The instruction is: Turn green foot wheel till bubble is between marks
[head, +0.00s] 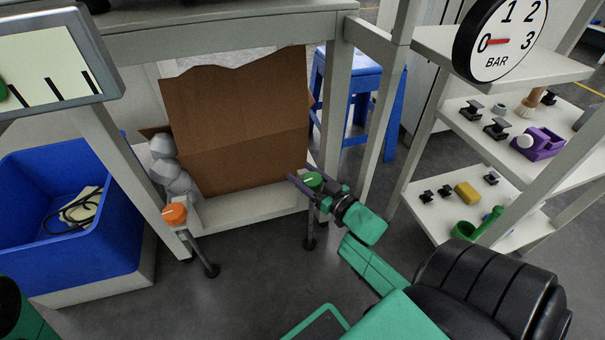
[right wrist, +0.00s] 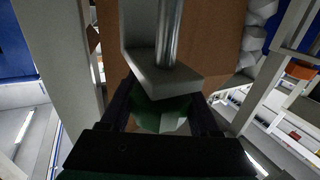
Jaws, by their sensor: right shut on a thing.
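The green foot wheel (head: 313,180) sits low at the right front leg of the workbench (head: 220,28). My right gripper (head: 302,174) is shut on it, with dark fingers on both sides. In the right wrist view the green wheel (right wrist: 160,115) lies between the two fingers, partly hidden by a pale bracket and a metal rod. The level gauge (head: 50,60) at the top left has a pale face with several black marks. A green blob (head: 3,91), perhaps the bubble, shows at its cut-off left edge, left of the visible marks. My left gripper is not in view.
An orange foot wheel (head: 174,213) is on the left leg. A cardboard box (head: 240,125) stands under the bench. A blue bin (head: 70,235) is at left, a blue stool (head: 360,75) behind. A shelf (head: 480,140) with small parts and a BAR dial (head: 500,40) is at right.

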